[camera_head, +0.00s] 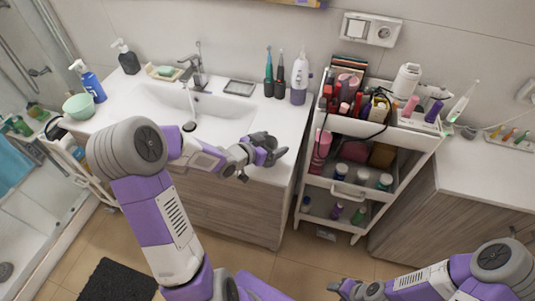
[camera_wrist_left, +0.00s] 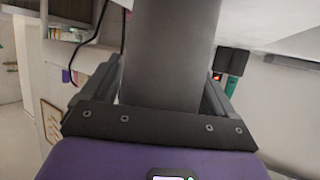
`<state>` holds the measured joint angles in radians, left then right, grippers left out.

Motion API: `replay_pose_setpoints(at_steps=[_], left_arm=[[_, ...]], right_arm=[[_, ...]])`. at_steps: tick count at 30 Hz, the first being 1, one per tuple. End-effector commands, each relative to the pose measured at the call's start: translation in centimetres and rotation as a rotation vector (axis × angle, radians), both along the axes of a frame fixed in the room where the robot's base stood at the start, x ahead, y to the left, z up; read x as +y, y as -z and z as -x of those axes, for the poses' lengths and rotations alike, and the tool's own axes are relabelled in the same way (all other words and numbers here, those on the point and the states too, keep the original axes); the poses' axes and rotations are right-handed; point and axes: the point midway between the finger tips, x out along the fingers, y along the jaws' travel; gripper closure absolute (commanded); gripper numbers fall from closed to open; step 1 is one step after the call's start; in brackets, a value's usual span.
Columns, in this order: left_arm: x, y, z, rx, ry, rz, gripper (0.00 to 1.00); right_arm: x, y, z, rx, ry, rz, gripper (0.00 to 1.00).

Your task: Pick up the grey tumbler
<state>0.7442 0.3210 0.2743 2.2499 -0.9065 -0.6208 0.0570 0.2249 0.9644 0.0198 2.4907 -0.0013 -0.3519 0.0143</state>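The grey tumbler (camera_wrist_left: 172,50) fills the space between the two fingers of my left gripper (camera_wrist_left: 165,88) in the left wrist view, with a finger against each side. In the head view my left gripper (camera_head: 266,150) is over the front edge of the washbasin counter, and the dark grey tumbler (camera_head: 263,140) is largely hidden among its fingers. My right gripper (camera_head: 342,288) is low at the bottom of the head view, away from the counter and small; its finger opening is unclear.
A white cart (camera_head: 345,188) full of cosmetics stands right of the counter. A black mat (camera_head: 117,282) lies on the floor.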

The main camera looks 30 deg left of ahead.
Motion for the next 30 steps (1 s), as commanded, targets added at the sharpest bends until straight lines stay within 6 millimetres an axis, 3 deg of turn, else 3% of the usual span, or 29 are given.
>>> replay_pose_setpoints(at_steps=[1, 8, 17, 30], left_arm=[[0.0, 0.0, 0.0, 0.0, 0.0, 0.0, 0.2], [0.0, 0.0, 0.0, 0.0, 0.0, 0.0, 0.55], [0.0, -0.8, 0.0, -0.001, -0.001, -0.001, 0.55], [0.0, -8.9, 0.0, -0.004, 0.001, -0.002, 0.55]], right_arm=[[0.0, 0.0, 0.0, 0.0, 0.0, 0.0, 0.47], [0.0, 0.0, 0.0, 0.0, 0.0, 0.0, 0.47], [0.0, -0.3, 0.0, 0.0, 0.0, 0.0, 0.47], [0.0, -3.8, 0.0, 0.0, 0.0, 0.0, 0.47]])
